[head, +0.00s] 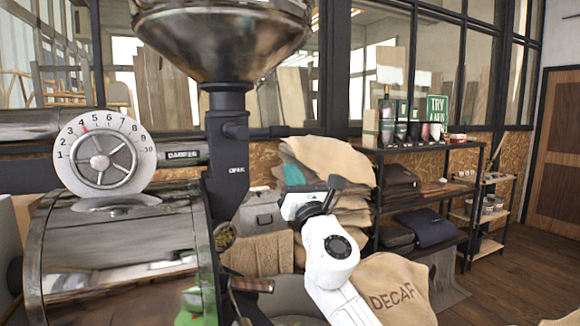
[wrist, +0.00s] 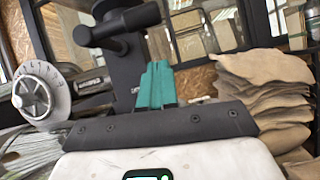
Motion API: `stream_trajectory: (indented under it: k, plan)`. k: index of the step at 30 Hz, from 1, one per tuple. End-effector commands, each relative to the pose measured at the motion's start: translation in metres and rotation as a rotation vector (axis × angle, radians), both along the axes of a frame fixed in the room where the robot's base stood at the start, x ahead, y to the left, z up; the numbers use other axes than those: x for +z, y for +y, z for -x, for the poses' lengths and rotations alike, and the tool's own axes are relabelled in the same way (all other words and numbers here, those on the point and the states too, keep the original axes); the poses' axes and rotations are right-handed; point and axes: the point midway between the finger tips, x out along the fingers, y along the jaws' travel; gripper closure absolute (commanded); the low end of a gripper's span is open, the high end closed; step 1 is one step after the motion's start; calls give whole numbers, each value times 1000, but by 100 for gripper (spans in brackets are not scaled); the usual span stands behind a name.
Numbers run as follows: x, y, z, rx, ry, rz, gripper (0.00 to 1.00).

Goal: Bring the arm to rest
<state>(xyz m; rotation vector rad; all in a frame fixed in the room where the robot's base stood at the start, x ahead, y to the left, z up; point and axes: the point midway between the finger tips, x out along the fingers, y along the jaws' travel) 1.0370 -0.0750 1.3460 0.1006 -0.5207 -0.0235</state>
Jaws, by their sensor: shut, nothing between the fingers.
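My gripper shows in the wrist view with its teal fingers (wrist: 155,87) pressed together, with nothing between them. In the head view my white arm rises from the lower middle, and my gripper (head: 294,176) is partly hidden behind the wrist. It is raised in front of the stacked burlap sacks (head: 335,160), to the right of the roaster's dark column (head: 226,150). In the wrist view the sacks (wrist: 265,95) are to the right of the fingers. I cannot tell how far the fingers are from the column.
The roaster's numbered dial (head: 103,150) and metal drum (head: 125,245) fill the left. A DECAF sack (head: 395,290) sits low beside my arm. A black shelf (head: 425,148) with bags and folded cloth stands at right. Wooden floor (head: 510,285) is open at lower right.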

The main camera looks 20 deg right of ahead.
Motion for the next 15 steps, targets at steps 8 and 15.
stream_trajectory:
  k: [8,15]
  plan:
    - [-24,-1,47,-1,0,-2,100]
    - [-35,0,66,0,0,-1,100]
